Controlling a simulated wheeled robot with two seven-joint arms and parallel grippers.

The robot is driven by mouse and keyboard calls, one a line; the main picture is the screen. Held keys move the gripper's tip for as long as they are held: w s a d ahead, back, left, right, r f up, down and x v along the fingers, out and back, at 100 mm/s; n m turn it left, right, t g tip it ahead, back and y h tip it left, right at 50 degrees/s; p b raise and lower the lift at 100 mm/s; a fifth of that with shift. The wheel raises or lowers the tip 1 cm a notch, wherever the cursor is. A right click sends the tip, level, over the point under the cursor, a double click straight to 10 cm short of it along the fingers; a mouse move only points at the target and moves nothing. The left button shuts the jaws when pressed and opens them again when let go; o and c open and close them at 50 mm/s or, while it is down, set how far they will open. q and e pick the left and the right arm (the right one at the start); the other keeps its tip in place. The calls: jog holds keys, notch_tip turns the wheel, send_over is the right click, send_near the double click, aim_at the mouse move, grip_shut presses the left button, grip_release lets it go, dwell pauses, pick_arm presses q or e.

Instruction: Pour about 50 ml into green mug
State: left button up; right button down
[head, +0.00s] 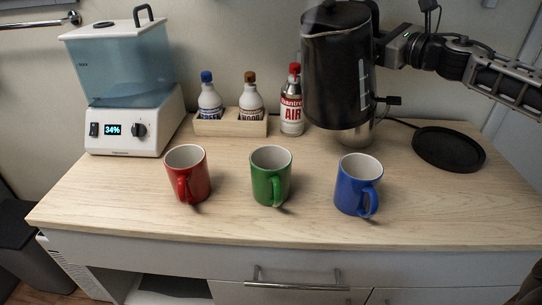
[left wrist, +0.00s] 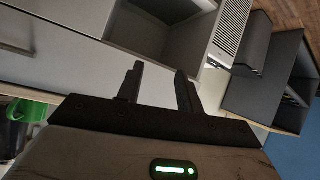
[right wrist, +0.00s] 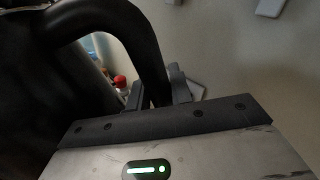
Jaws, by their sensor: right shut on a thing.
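The green mug (head: 264,186) stands upright in the middle of the counter, handle toward the front, between the red mug (head: 182,186) and the blue mug (head: 350,190). The black kettle (head: 330,85) is upright above the counter, behind and above the blue mug, its spout toward the left. My right gripper (right wrist: 157,95) is shut on the kettle's handle (right wrist: 140,45); in the head view its arm comes in from the right. My left gripper (left wrist: 157,88) is open and empty in the left wrist view, facing the cabinet fronts. It is outside the head view.
A white dispenser (head: 125,128) with a blue tank stands at the back left. Syrup bottles in a wooden rack (head: 230,127) and a red-capped bottle (head: 292,110) line the wall. A metal vessel (head: 358,136) is partly hidden behind the kettle. A black round base (head: 448,149) lies at the right.

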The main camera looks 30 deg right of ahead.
jog(key=a+n, duration=0.1)
jog(key=a+r+n+b, duration=0.1)
jog(key=s+a+r+n, duration=0.1)
jog(key=shift+a+n, duration=0.2)
jog(key=shift+n, duration=0.2)
jog(key=shift+a+f+n+b, duration=0.1)
jog(key=shift+a+n+b, duration=0.25)
jog(key=shift+a+n, duration=0.05)
jog(key=shift+s+a+f+n+b, duration=0.1)
jog(key=shift+a+n+b, duration=0.1)
jog(key=shift+a+n, duration=0.15)
jog(key=shift+s+a+n+b, duration=0.15)
jog(key=shift+a+n, duration=0.1)
jog(key=shift+n, duration=0.2)
jog(key=shift+a, duration=0.15)
jog(key=shift+s+a+r+n, duration=0.1)
jog(key=shift+a+r+n, duration=0.25)
jog(key=shift+n, duration=0.45)
pick_arm(q)
jog(key=shift+w+f, duration=0.15)
jog(key=shift+f, duration=0.15)
pick_arm(e)
jog(key=a+n, duration=0.1)
jog(key=s+a+n, duration=0.1)
jog(key=a+n, duration=0.1)
jog(key=shift+a+f, duration=0.2)
jog(key=shift+a, duration=0.1)
